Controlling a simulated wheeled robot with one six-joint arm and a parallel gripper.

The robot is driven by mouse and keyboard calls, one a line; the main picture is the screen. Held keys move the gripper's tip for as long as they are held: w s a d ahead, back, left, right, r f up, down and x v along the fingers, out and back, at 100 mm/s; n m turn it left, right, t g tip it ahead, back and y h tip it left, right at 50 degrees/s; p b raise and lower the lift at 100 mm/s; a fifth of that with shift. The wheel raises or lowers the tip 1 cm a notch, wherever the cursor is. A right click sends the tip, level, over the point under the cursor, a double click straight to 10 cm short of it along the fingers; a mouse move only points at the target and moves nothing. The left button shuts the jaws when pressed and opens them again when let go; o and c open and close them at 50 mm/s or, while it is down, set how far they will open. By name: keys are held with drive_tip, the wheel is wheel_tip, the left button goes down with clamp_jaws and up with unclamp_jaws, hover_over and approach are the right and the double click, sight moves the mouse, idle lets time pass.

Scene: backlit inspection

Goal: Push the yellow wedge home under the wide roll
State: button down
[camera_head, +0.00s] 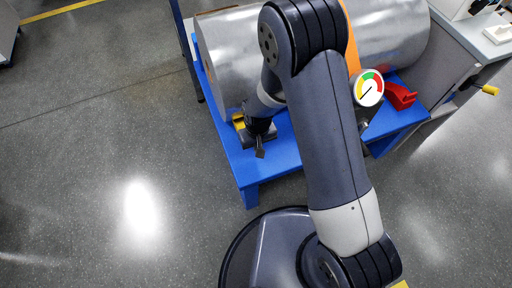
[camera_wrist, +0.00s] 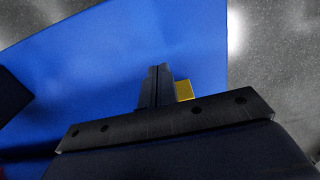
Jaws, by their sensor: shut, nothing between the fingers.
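The wide roll (camera_head: 226,60) is a large silver cylinder lying across the blue stand, partly hidden behind my arm in the head view. The yellow wedge (camera_head: 238,118) shows as a small patch at the roll's lower left edge, mostly covered by my gripper (camera_head: 259,148). In the wrist view my gripper (camera_wrist: 157,88) has its dark fingers together and empty, low over the blue surface. A strip of the yellow wedge (camera_wrist: 184,90) shows just right of the fingers. Whether they touch it, I cannot tell.
The blue stand (camera_head: 236,165) has bare surface in front of the roll. A red wedge (camera_head: 401,96) sits at the right end, near a round dial gauge (camera_head: 368,88). An orange band (camera_head: 352,45) crosses the roll. A grey cabinet stands right; open floor lies left.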

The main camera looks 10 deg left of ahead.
wheel_tip(320, 180, up, 8)
drive_tip(key=p, duration=0.2)
drive_tip(key=shift+r, duration=0.15)
drive_tip(key=c, duration=2.1)
unclamp_jaws()
drive_tip(key=shift+w, duration=0.1)
